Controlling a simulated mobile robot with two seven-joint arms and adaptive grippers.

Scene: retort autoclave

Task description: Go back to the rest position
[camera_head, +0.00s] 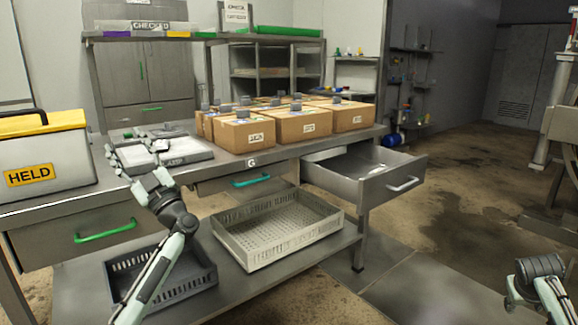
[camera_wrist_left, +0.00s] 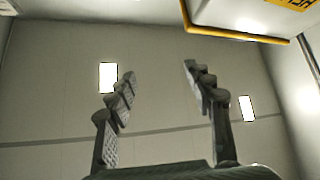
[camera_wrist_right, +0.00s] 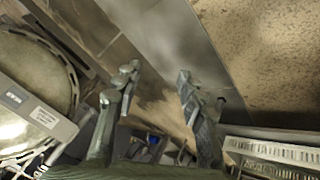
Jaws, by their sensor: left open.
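My left gripper (camera_head: 138,160) is raised in front of the steel bench (camera_head: 285,150), overlapping the white tray's left part in the head view. In the left wrist view its two fingers (camera_wrist_left: 158,80) stand apart with nothing between them, against a pale wall or ceiling. My right arm shows at the lower right of the head view (camera_head: 535,290), beside the bench over the floor; its fingertips are hard to make out there. In the right wrist view the right gripper's fingers (camera_wrist_right: 156,82) are apart with nothing between them.
A HELD case (camera_head: 42,160) stands at the bench's left end. Several cardboard boxes (camera_head: 248,133) stand on the bench. An open drawer (camera_head: 365,185) juts out at the right. A pale crate (camera_head: 275,228) and a dark crate (camera_head: 190,283) lie on the lower shelf. Floor (camera_head: 440,220) is clear at right.

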